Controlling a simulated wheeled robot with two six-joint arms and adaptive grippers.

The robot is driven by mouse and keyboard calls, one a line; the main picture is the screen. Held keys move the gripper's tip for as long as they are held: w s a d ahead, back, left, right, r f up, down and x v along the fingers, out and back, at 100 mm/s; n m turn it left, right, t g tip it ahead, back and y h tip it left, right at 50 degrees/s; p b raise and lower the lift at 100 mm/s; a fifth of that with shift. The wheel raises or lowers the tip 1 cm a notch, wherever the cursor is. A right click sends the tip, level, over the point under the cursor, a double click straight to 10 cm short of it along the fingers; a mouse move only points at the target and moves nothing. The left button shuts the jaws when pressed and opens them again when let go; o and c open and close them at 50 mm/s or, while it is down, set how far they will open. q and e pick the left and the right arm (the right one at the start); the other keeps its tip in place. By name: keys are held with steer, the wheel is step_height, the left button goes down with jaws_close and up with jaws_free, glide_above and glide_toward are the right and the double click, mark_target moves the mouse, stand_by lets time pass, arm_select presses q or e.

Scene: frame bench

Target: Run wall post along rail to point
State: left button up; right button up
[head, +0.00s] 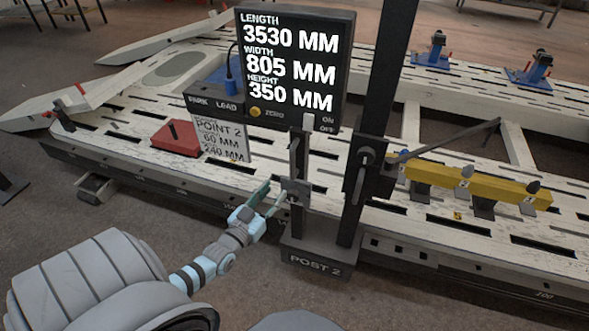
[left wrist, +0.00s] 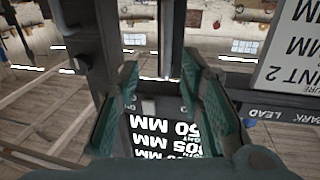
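The wall post (head: 370,130), labelled POST 2 on its base (head: 318,262), stands upright at the near edge of the bench. A thinner upright with a small grey bracket (head: 296,188) rises from the same base. My left gripper (head: 268,197) is just left of this bracket, with its fingers apart. In the left wrist view the green-padded fingers (left wrist: 160,95) are spread, with a dark upright beyond them; contact cannot be told. The rail (head: 190,197) runs along the bench's near side with number marks. The POINT 2 card (head: 221,139) reads 60 mm and 240 mm. My right gripper is not visible.
A display (head: 293,65) reads length 3530, width 805, height 350 mm. A red block (head: 182,137) sits on the white slotted bench (head: 400,232). A yellow bar (head: 477,188) with clamps lies right of the post. Blue stands (head: 433,51) are at the back.

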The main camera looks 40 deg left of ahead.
arm_select(q)
steer(key=b, duration=0.6)
glide_toward(303, 158)
steer(key=w, duration=0.4)
steer(key=shift+w+a+f, duration=0.15)
steer(key=shift+w+a, duration=0.15)
steer(key=shift+w+r, duration=0.3)
steer(key=shift+w, duration=0.15)
steer(key=shift+c, duration=0.2)
